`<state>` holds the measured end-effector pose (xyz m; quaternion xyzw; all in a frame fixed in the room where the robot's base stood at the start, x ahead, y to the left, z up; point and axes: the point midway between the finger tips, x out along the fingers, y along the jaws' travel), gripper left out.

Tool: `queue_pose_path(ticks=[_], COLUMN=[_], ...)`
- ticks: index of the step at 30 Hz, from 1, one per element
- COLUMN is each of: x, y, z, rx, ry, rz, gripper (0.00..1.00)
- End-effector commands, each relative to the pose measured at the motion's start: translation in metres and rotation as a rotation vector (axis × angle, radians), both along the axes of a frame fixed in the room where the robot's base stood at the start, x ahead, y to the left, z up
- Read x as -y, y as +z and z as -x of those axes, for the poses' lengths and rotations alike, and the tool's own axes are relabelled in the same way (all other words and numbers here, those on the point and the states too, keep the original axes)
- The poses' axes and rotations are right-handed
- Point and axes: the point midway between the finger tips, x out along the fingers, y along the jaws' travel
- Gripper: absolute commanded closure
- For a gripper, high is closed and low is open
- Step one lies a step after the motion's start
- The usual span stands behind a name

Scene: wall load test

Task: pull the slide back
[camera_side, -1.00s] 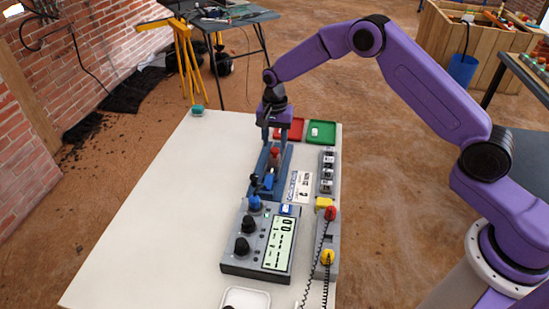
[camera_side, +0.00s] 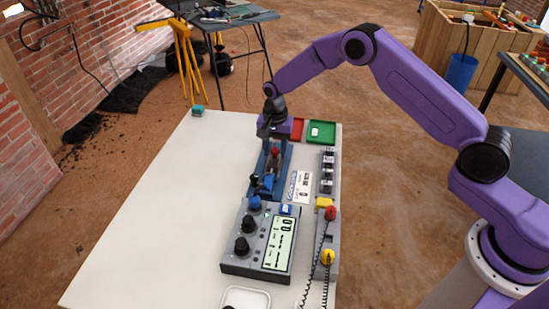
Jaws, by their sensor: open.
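The slide fixture is a blue-grey rail unit (camera_side: 284,177) on the white table, with a red-topped part (camera_side: 275,153) and a dark and blue handle piece at its near end (camera_side: 262,184). My gripper (camera_side: 272,145) is open and points down over the far part of the fixture, close to the red-topped part. The fingers partly hide the far end of the rail. I cannot tell whether they touch the slide.
A grey meter with knobs and a display (camera_side: 259,243) stands just nearer than the fixture. Red (camera_side: 298,128) and green (camera_side: 322,132) trays lie at the back. A grey strip of parts (camera_side: 327,171) and corded plugs (camera_side: 329,256) line the right side. The table's left half (camera_side: 170,215) is clear.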

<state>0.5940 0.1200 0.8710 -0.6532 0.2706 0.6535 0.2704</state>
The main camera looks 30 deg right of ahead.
Motion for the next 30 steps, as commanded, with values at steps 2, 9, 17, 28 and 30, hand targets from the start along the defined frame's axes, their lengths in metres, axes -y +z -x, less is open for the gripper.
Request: queue_pose_path(ticks=[2,9,17,28,30], x=[0.000,0.000,0.004,0.011,0.012], y=[0.000,0.000,0.000,0.000,0.000], z=[0.000,0.000,-0.005,-0.012,-0.013], rx=[0.000,0.000,0.002,0.001,0.001], ry=[0.000,0.000,-0.001,-0.001,-0.001], rz=[0.000,0.000,-0.001,0.000,0.000], gripper=[0.72,0.95,0.95,0.95,0.95])
